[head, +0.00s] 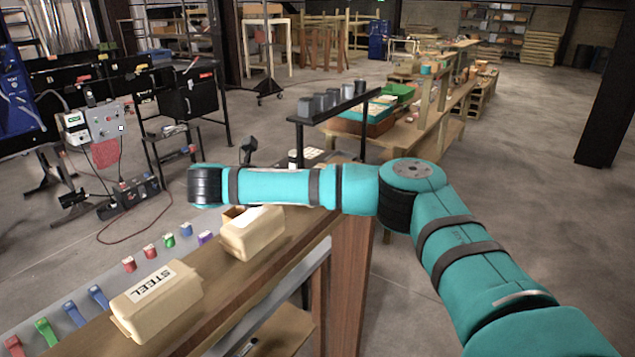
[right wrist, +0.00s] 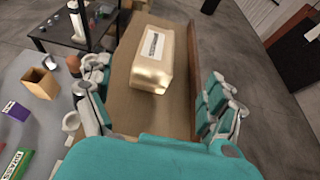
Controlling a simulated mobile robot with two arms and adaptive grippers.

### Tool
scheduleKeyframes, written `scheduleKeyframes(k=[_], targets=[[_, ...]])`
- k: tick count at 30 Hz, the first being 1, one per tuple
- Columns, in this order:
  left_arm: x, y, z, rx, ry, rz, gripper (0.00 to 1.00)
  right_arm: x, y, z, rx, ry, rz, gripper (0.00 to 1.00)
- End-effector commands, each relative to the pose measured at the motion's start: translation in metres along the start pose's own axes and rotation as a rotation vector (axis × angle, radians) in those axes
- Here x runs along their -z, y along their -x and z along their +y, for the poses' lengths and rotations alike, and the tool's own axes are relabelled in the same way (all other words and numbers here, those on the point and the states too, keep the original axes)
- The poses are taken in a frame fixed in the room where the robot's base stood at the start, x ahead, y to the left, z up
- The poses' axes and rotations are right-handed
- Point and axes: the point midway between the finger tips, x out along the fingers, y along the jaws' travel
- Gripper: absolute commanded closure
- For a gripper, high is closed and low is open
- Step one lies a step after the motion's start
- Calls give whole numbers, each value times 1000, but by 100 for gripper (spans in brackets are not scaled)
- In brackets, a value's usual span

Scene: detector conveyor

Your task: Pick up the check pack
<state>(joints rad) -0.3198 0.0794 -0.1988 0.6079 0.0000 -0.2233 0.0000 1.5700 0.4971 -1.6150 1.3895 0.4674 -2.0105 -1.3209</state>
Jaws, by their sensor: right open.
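No label that I can read says check pack, so I cannot tell which object it is. In the right wrist view a cream box (right wrist: 152,72) with a white label lies on a brown wooden surface, ahead of my right gripper (right wrist: 160,80). The gripper's fingers are spread to either side, empty and apart from the box. In the head view a cream bin (head: 253,235) sits on the wooden shelf, partly hidden by my right arm. Another cream bin (head: 157,302) reads STEEL. My right gripper is hidden in the head view. My left gripper is not in view.
A small open brown box (right wrist: 40,82) and a purple piece (right wrist: 16,110) lie on the grey surface at left in the wrist view. Coloured blocks, including a green one (head: 169,241), line the grey surface. A rack of grey cups (head: 325,102) stands behind my arm.

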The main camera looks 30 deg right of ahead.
Motion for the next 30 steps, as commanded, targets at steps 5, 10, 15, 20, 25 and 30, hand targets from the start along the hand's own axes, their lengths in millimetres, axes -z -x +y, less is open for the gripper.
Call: scheduleKeyframes(k=[5,10,15,20,25,30], targets=[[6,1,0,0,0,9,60,4,-5,7,-24,5,8,10],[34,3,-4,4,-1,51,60,3,-16,5,-16,3,7,10],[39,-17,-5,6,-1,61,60,8,-37,0,3,-2,0,10],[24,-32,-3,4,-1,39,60,4,-48,0,2,-2,0,10],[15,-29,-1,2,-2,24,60,-2,-53,-1,2,1,0,10],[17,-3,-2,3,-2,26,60,-10,-75,-3,6,3,0,10]])
